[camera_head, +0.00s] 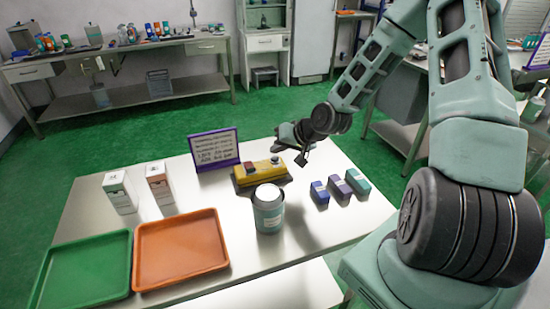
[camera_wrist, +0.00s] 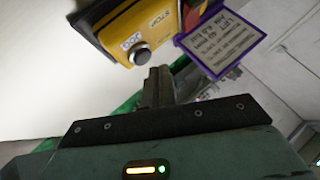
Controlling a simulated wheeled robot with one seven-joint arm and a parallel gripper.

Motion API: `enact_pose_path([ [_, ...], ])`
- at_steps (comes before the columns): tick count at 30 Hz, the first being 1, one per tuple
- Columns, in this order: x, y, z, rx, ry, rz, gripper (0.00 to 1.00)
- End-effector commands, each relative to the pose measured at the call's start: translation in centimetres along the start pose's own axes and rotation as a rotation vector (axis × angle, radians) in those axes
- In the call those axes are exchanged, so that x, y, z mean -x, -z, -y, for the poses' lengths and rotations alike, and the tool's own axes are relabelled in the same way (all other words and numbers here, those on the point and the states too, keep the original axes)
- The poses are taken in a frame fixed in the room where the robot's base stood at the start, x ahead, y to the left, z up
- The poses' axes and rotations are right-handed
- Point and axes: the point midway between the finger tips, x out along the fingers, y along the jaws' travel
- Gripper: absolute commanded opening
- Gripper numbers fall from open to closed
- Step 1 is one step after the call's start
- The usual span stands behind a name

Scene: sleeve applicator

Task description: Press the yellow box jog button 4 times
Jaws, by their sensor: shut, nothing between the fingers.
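The yellow box (camera_head: 262,176) sits on the white table, with a dark base and a red button at its left end. In the wrist view the yellow box (camera_wrist: 130,22) is at the top, and its round grey jog button (camera_wrist: 140,54) shows beside a "JOG" label. My gripper (camera_wrist: 158,82) is shut and empty. In that view its fingertips are just below the jog button; I cannot tell whether they touch it. In the head view my gripper (camera_head: 298,160) is to the right of the box, by its right end.
A purple-framed sign (camera_head: 214,150) stands behind the box. A grey-green canister (camera_head: 268,212) stands in front of it. Small blue, purple and green boxes (camera_head: 340,188) lie to the right. White cartons (camera_head: 119,191), a green tray (camera_head: 85,272) and an orange tray (camera_head: 180,250) are on the left.

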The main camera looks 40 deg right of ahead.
Motion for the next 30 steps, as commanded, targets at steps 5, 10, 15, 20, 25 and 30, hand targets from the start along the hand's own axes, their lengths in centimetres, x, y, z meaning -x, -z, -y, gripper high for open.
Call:
enact_pose_path([
  [5, 0.0, -0.01, 0.0, 0.0, 0.0, 0.0, 0.0],
  [10, -0.27, -0.21, -0.18, 0.0, 0.0, 0.001, 0.0],
  [15, -0.6, -0.43, -0.41, 0.001, 0.0, -0.001, 0.0],
  [20, -0.58, -0.41, -0.41, 0.001, 0.0, -0.001, 0.0],
  [25, -0.59, -0.43, -0.42, 0.0, 0.0, 0.0, 0.0],
  [30, -0.69, -0.51, -0.49, 0.0, 0.0, 0.0, 0.0],
])
